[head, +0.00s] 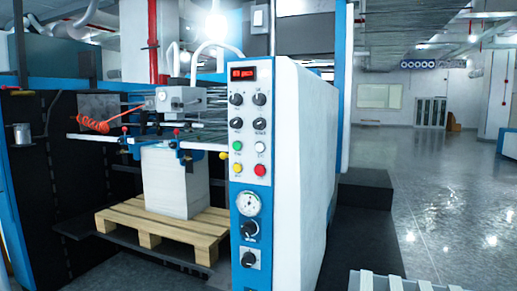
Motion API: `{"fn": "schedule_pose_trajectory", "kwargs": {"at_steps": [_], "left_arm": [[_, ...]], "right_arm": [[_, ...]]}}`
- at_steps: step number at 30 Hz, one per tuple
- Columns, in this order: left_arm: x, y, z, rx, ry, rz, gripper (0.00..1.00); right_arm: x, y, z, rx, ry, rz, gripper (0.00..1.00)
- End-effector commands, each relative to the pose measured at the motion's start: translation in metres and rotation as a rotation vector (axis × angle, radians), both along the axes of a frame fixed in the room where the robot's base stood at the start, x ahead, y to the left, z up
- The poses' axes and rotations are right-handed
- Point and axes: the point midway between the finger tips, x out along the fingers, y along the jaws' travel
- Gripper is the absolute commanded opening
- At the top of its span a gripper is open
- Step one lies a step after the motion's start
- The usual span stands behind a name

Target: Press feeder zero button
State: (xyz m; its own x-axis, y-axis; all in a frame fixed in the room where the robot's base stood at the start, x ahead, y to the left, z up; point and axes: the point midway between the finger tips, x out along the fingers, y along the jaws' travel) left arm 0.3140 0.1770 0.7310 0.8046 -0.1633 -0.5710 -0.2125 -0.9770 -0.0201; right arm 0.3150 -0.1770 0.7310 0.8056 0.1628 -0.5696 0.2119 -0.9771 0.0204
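The feeder's control panel (248,118) faces me on the blue-and-white machine. It has a lit red display (243,73) at the top and several black knobs below it. Under these sit a green button (237,146), a white button (260,147), a yellow button (237,168) and a red button (260,170). The labels are too small to read, so I cannot tell which one is the zero button. A round gauge (249,204) and two more knobs are lower down. Neither of my grippers is in view.
A wooden pallet (187,232) bears a tall white paper stack (174,181) left of the panel. The feeder head (180,98) and its bars are above it. A dark step (366,188) stands behind the panel housing at right. Shiny floor (450,205) further right is open.

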Motion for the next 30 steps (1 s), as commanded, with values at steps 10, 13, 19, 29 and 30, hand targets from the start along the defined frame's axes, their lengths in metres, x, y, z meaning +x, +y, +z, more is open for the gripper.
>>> {"fn": "schedule_pose_trajectory", "kwargs": {"at_steps": [10, 13, 19, 29, 30], "left_arm": [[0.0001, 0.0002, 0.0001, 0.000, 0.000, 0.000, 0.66], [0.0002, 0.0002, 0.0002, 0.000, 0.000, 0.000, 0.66], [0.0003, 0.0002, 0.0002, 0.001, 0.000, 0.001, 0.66], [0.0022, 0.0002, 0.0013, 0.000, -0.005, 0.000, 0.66], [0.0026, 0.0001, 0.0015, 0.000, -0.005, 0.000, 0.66]], "right_arm": [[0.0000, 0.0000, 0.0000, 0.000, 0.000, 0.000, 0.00], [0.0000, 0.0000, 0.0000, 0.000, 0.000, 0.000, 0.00], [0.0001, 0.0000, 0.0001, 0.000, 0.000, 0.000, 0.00], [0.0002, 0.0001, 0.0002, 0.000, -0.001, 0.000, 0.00], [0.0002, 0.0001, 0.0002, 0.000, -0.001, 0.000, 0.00]]}}
